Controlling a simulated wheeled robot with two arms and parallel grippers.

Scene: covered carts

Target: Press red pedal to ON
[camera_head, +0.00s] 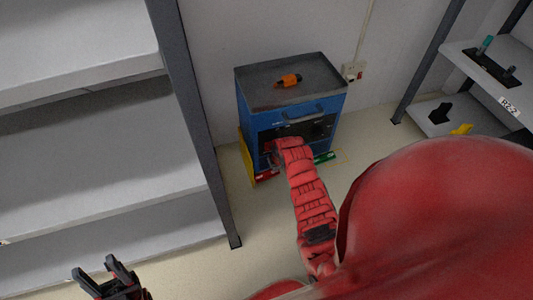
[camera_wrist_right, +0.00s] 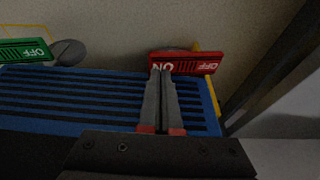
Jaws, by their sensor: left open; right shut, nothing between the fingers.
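The red pedal (camera_head: 266,176) sits low at the left front corner of the blue cart (camera_head: 262,122). In the right wrist view the red pedal (camera_wrist_right: 190,62) shows upside-down, with ON at its left end and OFF at its right end. My right gripper (camera_wrist_right: 162,70) is shut and empty, its fingertips over the ON end. I cannot tell whether they touch it. In the head view my right gripper (camera_head: 270,150) is partly hidden at the cart's front. My left gripper (camera_head: 103,268) is open and empty at the lower left, far from the cart.
A green pedal (camera_head: 325,157) sits at the cart's right front; it also shows in the right wrist view (camera_wrist_right: 24,51). An orange object (camera_head: 289,80) lies on the cart's top. Shelves (camera_head: 110,170) stand at the left, and another rack (camera_head: 480,70) stands at the right.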

